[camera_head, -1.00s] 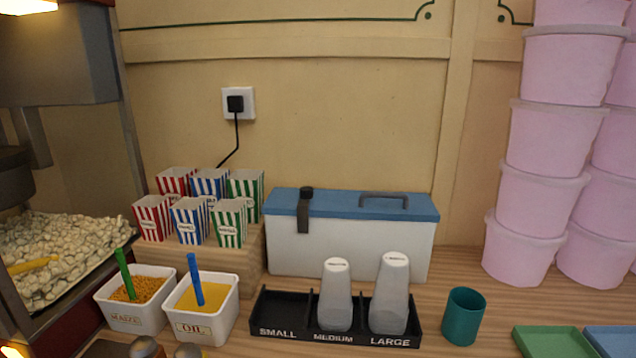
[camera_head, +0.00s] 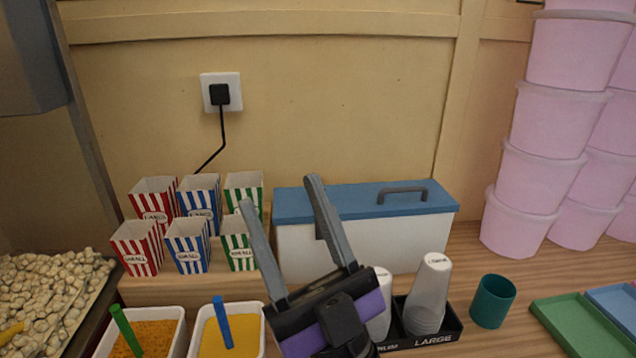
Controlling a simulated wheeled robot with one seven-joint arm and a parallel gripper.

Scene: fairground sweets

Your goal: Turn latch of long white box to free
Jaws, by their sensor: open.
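The long white box (camera_head: 404,242) with a blue lid (camera_head: 352,200) and a dark bar handle (camera_head: 401,192) stands against the back wall. Its dark latch (camera_head: 319,231) is at the left part of the front, mostly hidden behind a finger of my gripper. My gripper (camera_head: 278,190) is open and empty, its two grey fingers pointing up and left. In the picture the right finger overlaps the latch and the left finger lies left of the box. I cannot tell whether the finger touches the latch.
Striped popcorn boxes (camera_head: 189,246) stand left of the white box. A black cup holder (camera_head: 449,325) with upturned cups (camera_head: 428,293) is in front, partly behind my gripper.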

